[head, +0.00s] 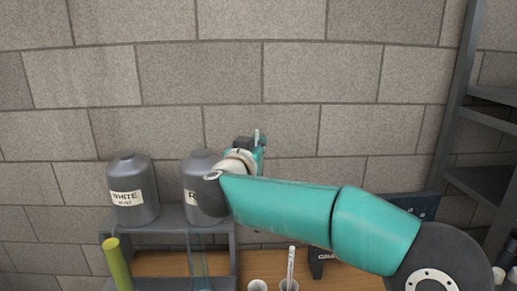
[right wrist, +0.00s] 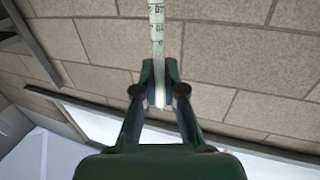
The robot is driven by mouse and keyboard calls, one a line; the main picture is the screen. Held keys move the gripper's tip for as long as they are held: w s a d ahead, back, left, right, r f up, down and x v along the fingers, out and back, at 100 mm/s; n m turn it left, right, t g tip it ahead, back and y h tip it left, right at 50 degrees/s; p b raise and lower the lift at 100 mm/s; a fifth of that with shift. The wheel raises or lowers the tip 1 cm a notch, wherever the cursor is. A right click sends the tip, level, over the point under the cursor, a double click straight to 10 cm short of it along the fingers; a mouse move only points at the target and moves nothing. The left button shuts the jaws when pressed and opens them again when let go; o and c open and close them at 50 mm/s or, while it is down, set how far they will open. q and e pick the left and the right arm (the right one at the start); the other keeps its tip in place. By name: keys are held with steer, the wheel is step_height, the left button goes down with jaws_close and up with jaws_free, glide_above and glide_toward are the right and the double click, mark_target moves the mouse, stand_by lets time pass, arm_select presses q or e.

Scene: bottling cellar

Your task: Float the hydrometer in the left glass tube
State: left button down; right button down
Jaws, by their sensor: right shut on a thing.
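My right gripper (head: 251,145) is raised in front of the brick wall, above and to the right of the tanks. In the right wrist view the gripper (right wrist: 160,95) is shut on a thin white stem with dark scale numbers, which looks like the hydrometer (right wrist: 157,30). In the head view only a short pale piece of the hydrometer (head: 257,136) shows at the jaws. A tall tube with yellow-green contents (head: 118,266) stands at the lower left. A clear, bluish glass tube (head: 197,262) stands right of it. The hydrometer is apart from both. My left gripper is not in view.
A grey stand (head: 233,245) carries a tank labelled WHITE MUST (head: 134,180) and a second grey tank (head: 198,180), partly hidden by my right arm. Low on the wooden table are a white cup (head: 257,286) and another holding a thin marked stick (head: 291,262). Shelving (head: 460,120) stands right.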

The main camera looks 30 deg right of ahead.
mark_target(257, 129)
steer(key=shift+r, duration=2.9)
